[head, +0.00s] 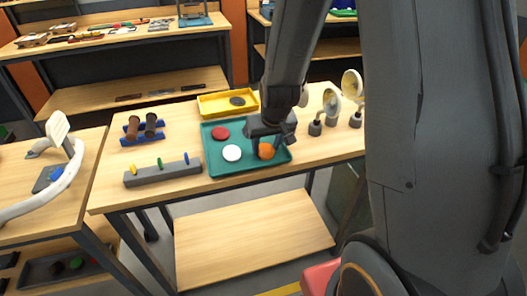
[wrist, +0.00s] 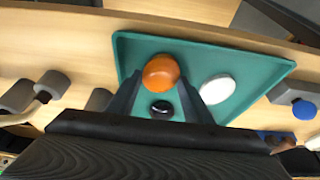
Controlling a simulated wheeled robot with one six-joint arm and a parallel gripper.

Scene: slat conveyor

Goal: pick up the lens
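The teal tray (head: 219,167) on the middle table holds a red disc (head: 221,133), a white disc (head: 232,153) and a rounded orange piece (head: 266,151). The wrist view also shows a small glossy black disc (wrist: 162,109) in the tray, hidden behind my gripper in the head view. I cannot tell which piece is the lens. My gripper (wrist: 160,79) points down over the tray's right part, its fingers apart. The orange piece (wrist: 161,72) shows between the fingertips and the black disc between the fingers, with no clear contact. The white disc (wrist: 217,88) lies outside the right finger.
A yellow tray (head: 214,105) with a dark disc stands behind. Round-headed stands (head: 332,103) are at the right. A grey rack (head: 150,178) with yellow, green and blue pieces is at the front left, and blue holders with dark cylinders (head: 133,128) are behind it.

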